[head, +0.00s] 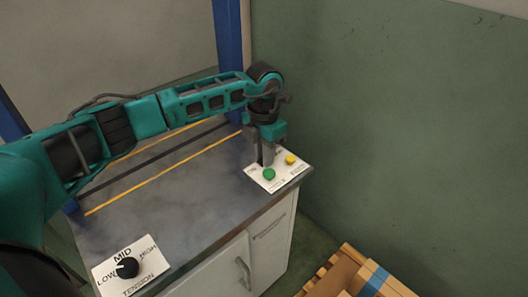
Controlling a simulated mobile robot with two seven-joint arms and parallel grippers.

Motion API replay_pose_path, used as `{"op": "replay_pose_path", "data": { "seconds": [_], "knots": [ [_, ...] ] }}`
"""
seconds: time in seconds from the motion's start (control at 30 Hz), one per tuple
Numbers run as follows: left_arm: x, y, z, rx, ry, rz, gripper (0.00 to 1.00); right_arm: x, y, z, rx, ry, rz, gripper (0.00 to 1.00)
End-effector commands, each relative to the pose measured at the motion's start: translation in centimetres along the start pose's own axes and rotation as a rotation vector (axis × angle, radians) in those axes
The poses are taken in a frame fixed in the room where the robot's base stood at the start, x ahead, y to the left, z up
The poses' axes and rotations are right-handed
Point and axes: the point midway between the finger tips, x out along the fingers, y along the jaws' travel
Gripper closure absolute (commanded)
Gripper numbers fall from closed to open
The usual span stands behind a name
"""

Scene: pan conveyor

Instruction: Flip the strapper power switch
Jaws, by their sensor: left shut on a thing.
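My left gripper (264,156) points down onto the small white control panel (281,179) at the far right corner of the grey machine top. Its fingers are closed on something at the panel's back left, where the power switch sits. The switch itself is hidden by the fingers. A green button (269,174) is just in front of the fingers, and a yellow button (290,160) is to their right. The panel's lettering is too small to read. My right gripper is not in view.
A tension dial (127,268) marked low, mid and high sits at the near left of the machine top (190,205). Blue posts (228,35) rise behind. A wooden pallet with boxes (360,275) stands on the floor at lower right. A green wall is close behind the panel.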

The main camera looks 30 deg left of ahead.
Motion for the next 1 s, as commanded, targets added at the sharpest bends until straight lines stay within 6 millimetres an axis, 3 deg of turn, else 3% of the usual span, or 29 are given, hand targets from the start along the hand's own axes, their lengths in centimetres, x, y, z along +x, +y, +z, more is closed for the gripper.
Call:
{"op": "replay_pose_path", "data": {
  "seconds": [0.2, 0.6, 1.0],
  "knots": [
    [0.0, 0.0, 0.0, 0.000, 0.000, 0.000, 1.00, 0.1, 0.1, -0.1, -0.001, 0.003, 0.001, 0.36],
    [-0.2, 0.0, 0.5, -0.002, 0.127, 0.001, 1.00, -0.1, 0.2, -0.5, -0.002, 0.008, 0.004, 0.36],
    [0.2, 0.0, 1.2, 0.000, 0.360, 0.002, 1.00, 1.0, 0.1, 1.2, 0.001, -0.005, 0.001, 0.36]
  ]
}}
